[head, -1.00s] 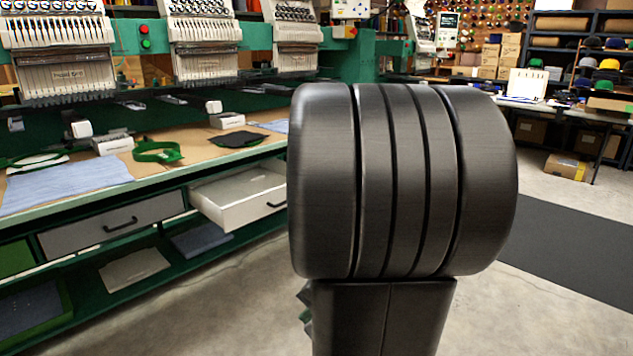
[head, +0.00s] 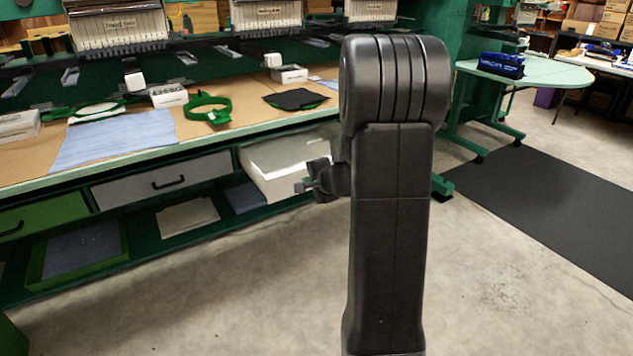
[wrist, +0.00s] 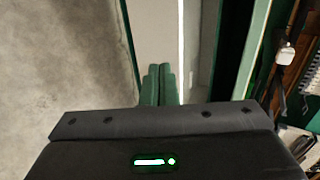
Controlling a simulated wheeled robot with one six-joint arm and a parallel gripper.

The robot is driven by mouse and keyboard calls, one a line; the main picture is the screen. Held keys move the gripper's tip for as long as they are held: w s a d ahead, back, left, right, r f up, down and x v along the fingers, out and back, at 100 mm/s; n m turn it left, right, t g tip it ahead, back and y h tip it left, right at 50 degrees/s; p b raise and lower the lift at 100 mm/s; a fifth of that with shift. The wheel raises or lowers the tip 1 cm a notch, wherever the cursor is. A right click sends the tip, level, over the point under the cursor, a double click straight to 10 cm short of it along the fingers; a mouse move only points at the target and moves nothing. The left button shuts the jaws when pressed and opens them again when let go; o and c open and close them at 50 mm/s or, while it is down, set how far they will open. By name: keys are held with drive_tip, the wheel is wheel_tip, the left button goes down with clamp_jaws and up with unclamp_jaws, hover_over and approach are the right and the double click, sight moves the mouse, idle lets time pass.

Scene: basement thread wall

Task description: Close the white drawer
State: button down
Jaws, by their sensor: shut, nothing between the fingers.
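The white drawer (head: 272,165) sticks out from under the bench, right of the grey drawer, in the head view. Its inside shows from above, and my arm hides its right end. My gripper (head: 301,187) is in front of the drawer's right part in the head view. In the wrist view its two green fingers (wrist: 159,84) are together and empty, over or beside the pale drawer (wrist: 165,35). I cannot tell whether they touch it. The drawer's handle is not visible.
The grey drawer (head: 165,180) and a green drawer (head: 45,216) sit to the left. The bench top (head: 235,122) holds hoops, cloth and small boxes. A low shelf (head: 150,238) runs beneath. The concrete floor (head: 230,300) in front is clear. A round-ended table (head: 540,75) stands right.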

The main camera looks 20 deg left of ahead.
sight(294, 175)
drive_tip(key=shift+w+a+f+p, duration=0.15)
drive_tip(key=shift+w+a+f, duration=0.05)
drive_tip(key=shift+w+a, duration=0.55)
drive_tip(key=shift+w+a+f+p, duration=0.1)
drive_tip(key=shift+w+a+f, duration=0.15)
drive_tip(key=shift+w+a, duration=0.5)
drive_tip(key=shift+w+a+f+p, duration=0.2)
drive_tip(key=shift+w+a, duration=0.25)
drive_tip(key=shift+a, duration=0.5)
